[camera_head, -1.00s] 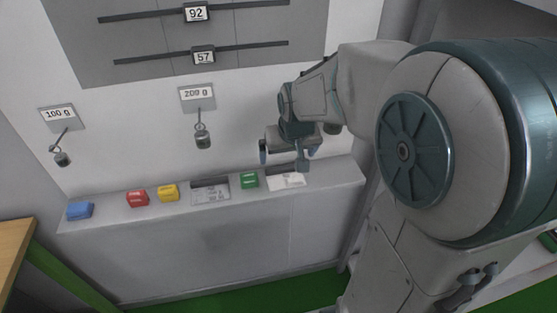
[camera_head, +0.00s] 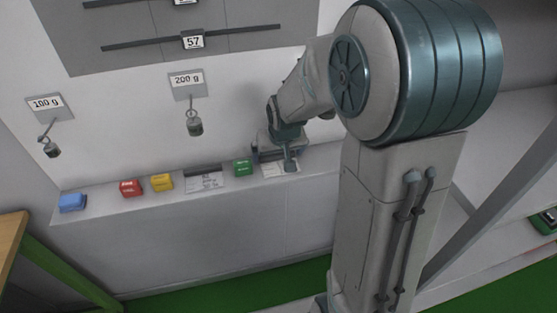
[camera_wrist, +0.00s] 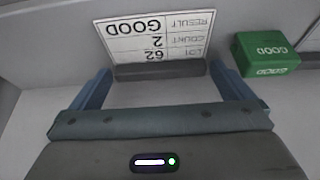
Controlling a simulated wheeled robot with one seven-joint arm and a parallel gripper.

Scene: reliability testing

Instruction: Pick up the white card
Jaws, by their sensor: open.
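The white card (camera_wrist: 158,36) stands in a dark slotted holder (camera_wrist: 160,72) and reads, upside down, LOT 62, COUNT 2, RESULT GOOD. In the head view the card (camera_head: 280,170) is at the right part of the ledge, partly covered by my gripper (camera_head: 276,158). In the wrist view my gripper (camera_wrist: 160,70) is open and empty. Its blue fingers are on either side of the holder, with the card ahead of them. I cannot tell the exact height of the fingertips over the ledge.
A green block (camera_wrist: 265,54) marked GOOD sits close to the right finger. Farther left on the ledge (camera_head: 100,194) are a second card (camera_head: 207,182) in a holder, a yellow block (camera_head: 162,183), a red block (camera_head: 131,188) and a blue block (camera_head: 72,203). Weights hang on the wall above.

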